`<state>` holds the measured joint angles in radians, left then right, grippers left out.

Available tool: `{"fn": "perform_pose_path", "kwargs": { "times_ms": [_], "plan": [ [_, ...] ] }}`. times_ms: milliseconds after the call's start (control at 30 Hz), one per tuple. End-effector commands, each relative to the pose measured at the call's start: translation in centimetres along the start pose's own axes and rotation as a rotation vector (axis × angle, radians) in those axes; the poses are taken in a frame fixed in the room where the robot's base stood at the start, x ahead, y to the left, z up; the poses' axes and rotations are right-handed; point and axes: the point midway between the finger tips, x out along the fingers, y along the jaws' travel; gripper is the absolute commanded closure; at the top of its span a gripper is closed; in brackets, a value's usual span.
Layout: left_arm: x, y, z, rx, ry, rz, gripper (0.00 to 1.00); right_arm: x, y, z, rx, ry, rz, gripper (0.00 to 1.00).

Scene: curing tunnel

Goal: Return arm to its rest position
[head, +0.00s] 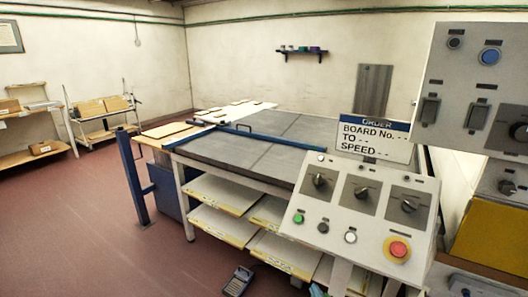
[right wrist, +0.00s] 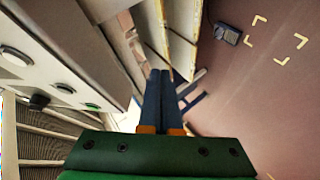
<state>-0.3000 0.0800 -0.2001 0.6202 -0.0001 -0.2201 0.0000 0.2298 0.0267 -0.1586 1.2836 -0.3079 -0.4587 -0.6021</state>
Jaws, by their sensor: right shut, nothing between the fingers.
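My right gripper shows in the right wrist view (right wrist: 160,74), with two dark blue fingers side by side, orange at their base, on a green body. The fingers are together with nothing between them. They point along the side of the control console (right wrist: 40,50), whose buttons show at the left. In the head view, only a small bluish bit at the bottom edge may belong to this gripper; I cannot tell. My left gripper is in neither view.
The sloped control console (head: 352,215), with knobs and a red button (head: 397,250), stands at right. A grey-topped table (head: 240,150) with shelves lies behind it. A pedal (head: 237,281) is on the floor; it also shows in the wrist view (right wrist: 228,33). Floor at left is clear.

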Motion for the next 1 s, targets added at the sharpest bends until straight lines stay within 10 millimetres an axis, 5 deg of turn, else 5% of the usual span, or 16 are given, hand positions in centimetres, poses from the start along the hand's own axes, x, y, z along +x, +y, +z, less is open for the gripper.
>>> {"fn": "perform_pose_path", "kwargs": {
  "times_ms": [33,200,400,500,600,1000],
  "plan": [
    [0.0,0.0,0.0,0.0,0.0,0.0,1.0,-0.4,-4.7,3.0,0.062,-0.053,-0.095,1.0],
    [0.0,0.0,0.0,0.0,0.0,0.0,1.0,-5.6,-19.4,12.9,0.316,-0.274,-0.364,1.0],
    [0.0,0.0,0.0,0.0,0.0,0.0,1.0,-17.2,-31.8,22.7,0.576,-0.601,-0.556,1.0],
    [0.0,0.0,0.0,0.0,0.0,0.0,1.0,-22.1,-34.9,25.5,0.657,-0.726,-0.593,1.0],
    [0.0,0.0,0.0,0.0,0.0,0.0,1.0,-24.9,-36.3,26.9,0.698,-0.796,-0.608,1.0],
    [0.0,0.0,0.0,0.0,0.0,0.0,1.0,-25.5,-36.6,27.2,0.71,-0.813,-0.609,1.0]
  ]
}}
